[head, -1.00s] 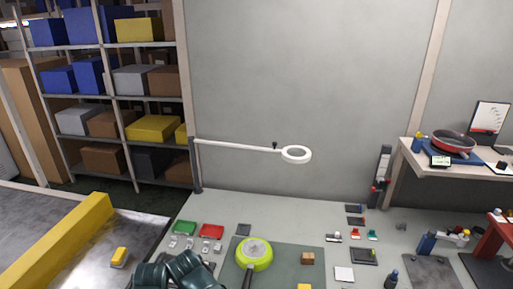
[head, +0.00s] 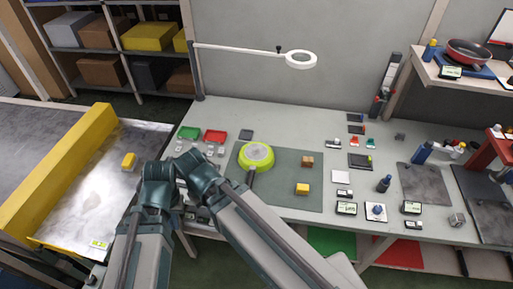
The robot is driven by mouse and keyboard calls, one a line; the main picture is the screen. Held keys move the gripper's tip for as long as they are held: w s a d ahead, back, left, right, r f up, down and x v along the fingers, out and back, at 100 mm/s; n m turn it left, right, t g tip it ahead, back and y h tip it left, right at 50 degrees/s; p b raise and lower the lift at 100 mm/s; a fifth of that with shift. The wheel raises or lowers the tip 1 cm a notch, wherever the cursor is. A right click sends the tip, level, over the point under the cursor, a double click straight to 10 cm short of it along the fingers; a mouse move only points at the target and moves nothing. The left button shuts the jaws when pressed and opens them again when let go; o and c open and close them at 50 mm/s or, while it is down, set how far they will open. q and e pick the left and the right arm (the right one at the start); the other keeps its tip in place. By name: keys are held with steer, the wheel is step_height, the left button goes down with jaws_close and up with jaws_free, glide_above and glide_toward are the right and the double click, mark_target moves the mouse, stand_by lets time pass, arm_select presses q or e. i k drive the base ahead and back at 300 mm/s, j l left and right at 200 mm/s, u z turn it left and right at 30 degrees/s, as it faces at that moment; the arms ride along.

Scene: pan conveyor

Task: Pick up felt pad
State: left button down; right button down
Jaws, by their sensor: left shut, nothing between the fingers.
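A small dark grey flat square (head: 246,135) lies on the table behind the green pan and looks most like the felt pad. A white flat square (head: 341,177) lies right of the mat; I cannot tell its material. My left gripper (head: 197,212) is at the table's front left, low beside my folded arm links, which hide much of it. It is shut with nothing seen in it, and is apart from both squares. My right gripper is not in view.
The green pan (head: 256,156) stands on a dark mat (head: 285,190) with a yellow block (head: 302,189) and a brown block (head: 307,161). Green (head: 189,133) and red (head: 214,136) trays are behind my arm. A white ring-ended arm (head: 300,59) overhangs the back. The conveyor (head: 95,195) is left.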

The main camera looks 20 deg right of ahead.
mark_target(300, 188)
steer(key=z, duration=1.4)
steer(key=j+z, duration=0.35)
steer(key=j, duration=0.2)
